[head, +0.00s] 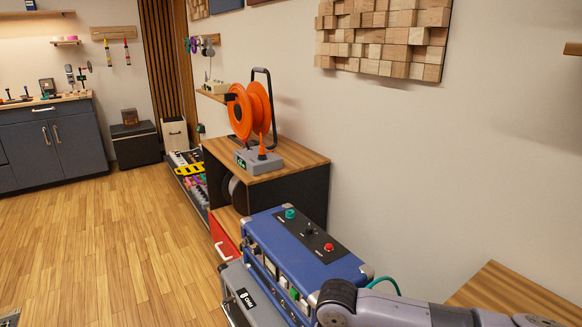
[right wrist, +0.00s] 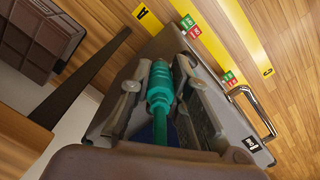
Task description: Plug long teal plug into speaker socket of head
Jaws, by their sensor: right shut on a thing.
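The amp head (head: 300,243) is a blue box with a dark top panel, in the lower middle of the head view. Its front, with small coloured parts, faces left; I cannot make out the speaker socket. The long teal plug (right wrist: 159,88) lies between the fingers of my right gripper (right wrist: 158,78) in the right wrist view. The gripper is shut on it. A teal cable (head: 385,281) arcs behind my right arm in the head view, where the gripper itself is hidden. My left gripper is in neither view.
A grey case (head: 240,287) with a label stands under the amp head. A wooden cabinet (head: 310,158) behind carries an orange cable reel (head: 250,108) and a small grey box (head: 258,161). Yellow strips (right wrist: 215,62) mark the floor. Open wooden floor (head: 110,240) lies at left.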

